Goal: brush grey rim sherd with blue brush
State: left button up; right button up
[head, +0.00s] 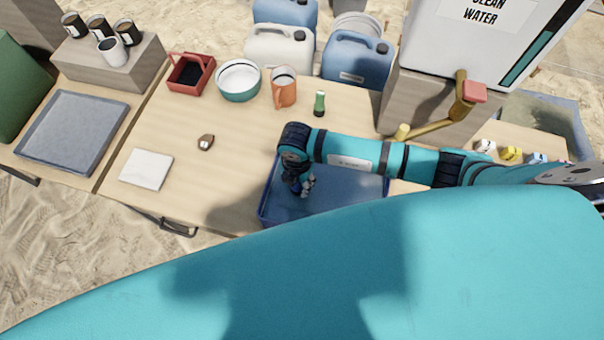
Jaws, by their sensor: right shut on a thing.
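My right gripper (301,184) reaches down over the blue tray (345,203) at the middle of the table. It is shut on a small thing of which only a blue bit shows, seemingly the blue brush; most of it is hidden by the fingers. The grey rim sherd cannot be made out; part of the tray is hidden by my arm and my own teal body. My left gripper is not in view.
A brown piece (206,141) and a white pad (146,169) lie left of the tray. Behind stand a red caddy (190,85), a white-and-teal bowl (238,82), an orange jug (284,92) and a green bottle (319,104). A water tank (470,50) stands right.

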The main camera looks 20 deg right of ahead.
jog(key=shift+s+a, duration=0.25)
jog(key=shift+a, duration=0.2)
jog(key=shift+r, duration=0.15)
notch_tip(320, 180, up, 9)
jog(key=p, duration=0.8)
jog(key=shift+f, duration=0.2)
dwell(0.3)
jog(key=f+b, duration=0.2)
jog(key=w+d+f+b, duration=0.1)
jog(key=f+b, duration=0.1)
jog(key=f, duration=0.1)
jog(key=f+b, duration=0.2)
jog(key=shift+w+d+f, duration=0.2)
jog(key=shift+d, duration=0.2)
jog(key=shift+f+b, duration=0.75)
jog(key=shift+b, duration=0.05)
dwell(0.8)
